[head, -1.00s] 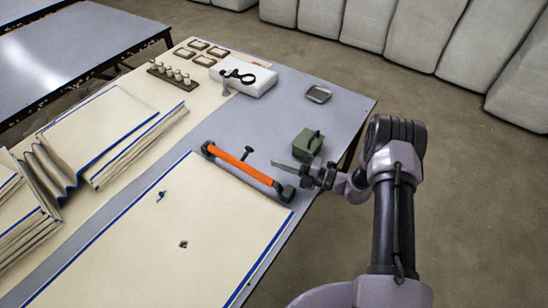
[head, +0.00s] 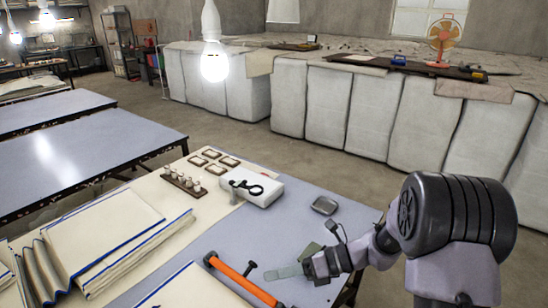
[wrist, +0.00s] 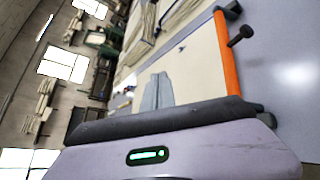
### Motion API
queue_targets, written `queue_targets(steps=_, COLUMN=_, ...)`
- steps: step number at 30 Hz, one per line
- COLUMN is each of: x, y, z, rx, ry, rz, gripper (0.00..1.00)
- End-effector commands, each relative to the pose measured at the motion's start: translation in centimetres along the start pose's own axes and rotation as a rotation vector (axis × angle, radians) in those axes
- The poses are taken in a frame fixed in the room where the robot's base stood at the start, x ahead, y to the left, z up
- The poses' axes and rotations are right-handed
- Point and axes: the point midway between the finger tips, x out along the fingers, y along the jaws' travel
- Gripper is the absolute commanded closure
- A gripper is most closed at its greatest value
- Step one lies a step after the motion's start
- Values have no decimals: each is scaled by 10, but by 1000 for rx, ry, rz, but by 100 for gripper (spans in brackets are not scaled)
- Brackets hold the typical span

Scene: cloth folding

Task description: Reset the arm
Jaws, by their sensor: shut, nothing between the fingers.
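My gripper (head: 280,271) hangs over the right side of the blue-grey table (head: 262,222), pointing left. Its flat grey-green fingers lie together with nothing between them. They also show side by side in the wrist view (wrist: 157,90). In the head view the fingertips are just right of an orange bar (head: 240,283) with dark ends; I cannot tell their exact height. The bar also shows in the wrist view (wrist: 227,55), right of the fingers.
Folded cream cloths with blue edges (head: 115,228) lie at the left. A white box (head: 252,186) with a black ring tool, a peg rack (head: 185,182) and a small grey dish (head: 324,205) stand farther back. A floor aisle separates the table from the covered blocks (head: 362,112).

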Motion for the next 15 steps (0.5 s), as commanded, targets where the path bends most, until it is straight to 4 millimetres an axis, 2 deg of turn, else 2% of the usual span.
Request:
queue_targets(steps=1, x=-8, y=38, z=2, rx=-206, ry=105, rz=-40, gripper=100)
queue_targets(steps=3, x=-21, y=83, z=-8, rx=-526, ry=278, rz=-93, gripper=100)
queue_targets(steps=6, x=-48, y=135, z=-31, rx=-983, ry=533, rz=-158, gripper=100)
queue_targets(steps=10, x=-87, y=179, z=-60, rx=-1524, ry=874, rz=-225, gripper=100)
queue_targets(steps=12, x=-105, y=192, z=-71, rx=-1747, ry=1039, rz=-249, gripper=100)
queue_targets(steps=15, x=-124, y=202, z=-80, rx=-1958, ry=1219, rz=-270, gripper=100)
